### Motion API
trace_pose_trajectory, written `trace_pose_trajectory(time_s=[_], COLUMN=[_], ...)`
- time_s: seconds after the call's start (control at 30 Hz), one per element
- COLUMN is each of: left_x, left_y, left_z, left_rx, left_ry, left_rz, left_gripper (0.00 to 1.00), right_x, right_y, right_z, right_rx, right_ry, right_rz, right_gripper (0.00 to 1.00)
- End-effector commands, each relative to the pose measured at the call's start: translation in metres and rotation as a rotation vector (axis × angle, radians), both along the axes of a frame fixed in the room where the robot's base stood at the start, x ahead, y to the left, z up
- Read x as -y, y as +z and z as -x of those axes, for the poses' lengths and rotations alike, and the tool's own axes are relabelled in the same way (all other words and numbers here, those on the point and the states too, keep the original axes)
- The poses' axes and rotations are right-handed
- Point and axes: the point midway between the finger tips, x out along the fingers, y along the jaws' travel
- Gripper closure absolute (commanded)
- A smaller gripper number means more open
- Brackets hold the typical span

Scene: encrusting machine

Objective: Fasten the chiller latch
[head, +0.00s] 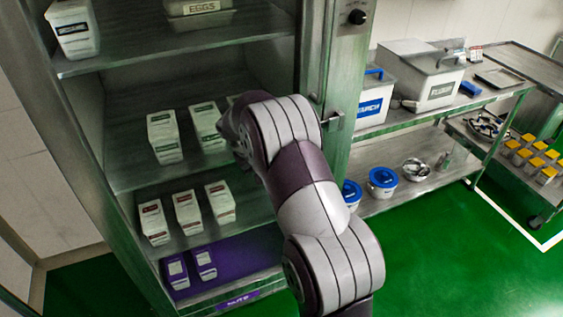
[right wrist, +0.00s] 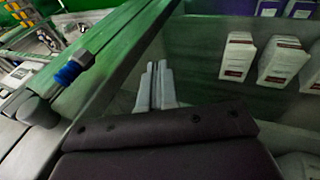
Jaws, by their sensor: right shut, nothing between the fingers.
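The chiller (head: 180,88) is a tall green-grey metal cabinet at the left of the head view, its shelves visible. A small metal latch (head: 333,121) projects from the upright at its right side; I cannot tell its exact position or whether the door is closed. My right arm crosses in front of the chiller, and its gripper is mostly hidden behind the arm in the head view. In the right wrist view my right gripper (right wrist: 156,82) has its fingers together and empty, pointing toward the chiller, apart from the white cartons. My left gripper is out of view.
White cartons (head: 165,138) stand on the shelves, with a purple mat (head: 235,255) at the bottom. Right of the chiller, a metal table (head: 430,112) holds bins, with blue-lidded tubs (head: 383,182) below. Green floor (head: 460,250) is clear at the right.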

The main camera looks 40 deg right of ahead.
Motion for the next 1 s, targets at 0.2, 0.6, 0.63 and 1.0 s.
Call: trace_pose_trajectory(time_s=[0.2, 0.6, 0.63, 1.0], left_x=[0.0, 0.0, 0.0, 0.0], left_y=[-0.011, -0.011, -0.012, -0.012], left_z=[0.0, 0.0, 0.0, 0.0], left_rx=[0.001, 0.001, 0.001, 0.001], left_ry=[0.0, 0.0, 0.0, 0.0], left_rz=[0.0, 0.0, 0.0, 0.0], left_gripper=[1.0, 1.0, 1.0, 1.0], right_x=[-0.035, -0.044, -0.044, -0.061], right_y=[-0.002, 0.0, 0.0, -0.022], right_z=[-0.001, -0.001, -0.001, 0.012], right_rx=[0.0, 0.0, 0.0, -0.042], right_ry=[0.001, -0.001, -0.001, 0.092], right_rz=[0.0, 0.0, 0.0, -0.073], right_gripper=[1.0, 1.0, 1.0, 1.0])
